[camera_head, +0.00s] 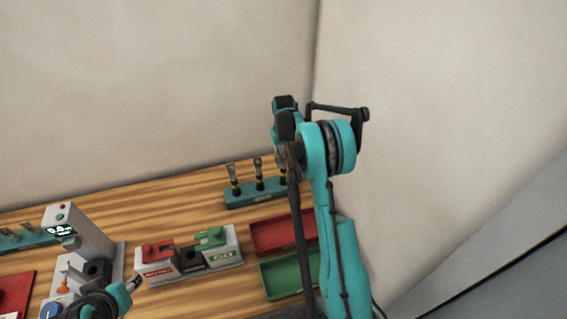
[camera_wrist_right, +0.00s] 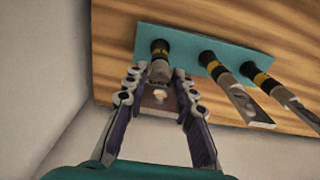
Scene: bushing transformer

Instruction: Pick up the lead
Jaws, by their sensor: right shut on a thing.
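Several leads with black bases, yellow bands and flat metal ends stand in a teal rack (camera_wrist_right: 240,48). In the wrist view, my right gripper (camera_wrist_right: 158,77) is shut on the lead (camera_wrist_right: 160,69) at the left end of the row. Its fingers lie on both sides of the metal part, and the lead's black base still meets the rack. In the head view, my right gripper (camera_head: 281,156) is above the right end of the rack (camera_head: 256,195) and partly hides that lead. Part of my left arm, with its gripper (camera_head: 133,284), shows at the lower left; its jaws are unclear.
A red tray (camera_head: 283,234) and a green tray (camera_head: 290,272) lie in front of the rack. A fixture with a red block (camera_head: 157,252) and a green block (camera_head: 211,238) stands left of them. A grey device (camera_head: 78,232) with a display is farther left. Walls close off the back and right.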

